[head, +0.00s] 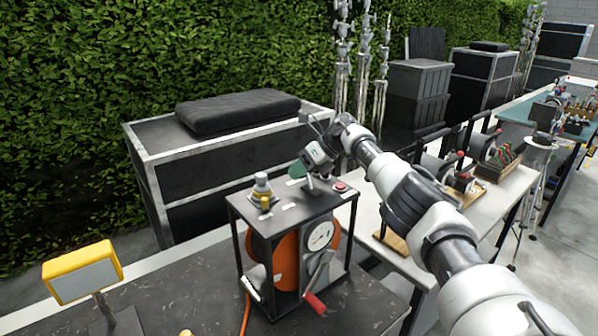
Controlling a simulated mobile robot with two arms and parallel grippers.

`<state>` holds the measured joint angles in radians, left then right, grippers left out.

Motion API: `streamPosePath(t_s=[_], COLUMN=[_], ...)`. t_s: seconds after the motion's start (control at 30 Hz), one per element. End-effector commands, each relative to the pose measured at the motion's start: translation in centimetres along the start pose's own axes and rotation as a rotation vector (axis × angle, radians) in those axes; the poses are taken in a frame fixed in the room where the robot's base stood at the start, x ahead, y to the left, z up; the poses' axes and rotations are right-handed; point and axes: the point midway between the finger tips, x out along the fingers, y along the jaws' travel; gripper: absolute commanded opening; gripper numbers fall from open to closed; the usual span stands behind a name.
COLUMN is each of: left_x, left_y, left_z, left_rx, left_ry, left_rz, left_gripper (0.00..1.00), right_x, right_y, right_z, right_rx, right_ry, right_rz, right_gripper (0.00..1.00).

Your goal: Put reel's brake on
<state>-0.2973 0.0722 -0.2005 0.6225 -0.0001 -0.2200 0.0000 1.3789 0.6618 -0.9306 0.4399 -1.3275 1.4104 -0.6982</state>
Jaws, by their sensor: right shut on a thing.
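The reel (287,262) is an orange drum inside a black box frame on a dark table. Its front has a round white gauge (320,236) and a crank with a red handle (315,303). My right gripper (309,176) comes in from the right over the rear of the frame's top plate. It is shut on a small part there, which seems to be the brake lever; a green piece (297,169) shows beside the jaws. The jaws hide most of this part, so its exact position cannot be told. My left gripper is not in view.
On the top plate are a yellow-and-grey knob (263,188) and a red button (340,186). A yellow lamp (84,272) stands at left. A black case with a cushion (238,110) is behind. A white table (480,205) with tools is at right.

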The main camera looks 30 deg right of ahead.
Motion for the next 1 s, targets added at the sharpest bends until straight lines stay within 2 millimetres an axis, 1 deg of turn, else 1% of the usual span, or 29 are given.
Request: streamPosePath(t_s=[0.2,0.73,0.77,0.9,0.93,1.0], left_x=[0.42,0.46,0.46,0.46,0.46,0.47], left_y=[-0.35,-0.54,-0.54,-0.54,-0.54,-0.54], left_z=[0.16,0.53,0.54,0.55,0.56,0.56], left_rx=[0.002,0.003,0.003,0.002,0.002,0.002], left_ry=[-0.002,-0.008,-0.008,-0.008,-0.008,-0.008], left_rz=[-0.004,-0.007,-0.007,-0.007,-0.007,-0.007], left_gripper=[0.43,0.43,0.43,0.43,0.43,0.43], right_x=[0.03,0.07,0.07,0.08,0.08,0.08], right_y=[0.00,-0.01,-0.01,-0.01,-0.02,-0.02], right_z=[-0.14,-0.28,-0.28,-0.29,-0.29,-0.31], right_rx=[0.030,0.039,0.039,0.039,0.039,0.039], right_ry=[0.038,0.055,0.055,0.055,0.055,0.055], right_rz=[0.004,0.006,0.006,0.006,0.006,0.006], right_gripper=[0.00,0.00,0.28,0.49,0.52,0.52])
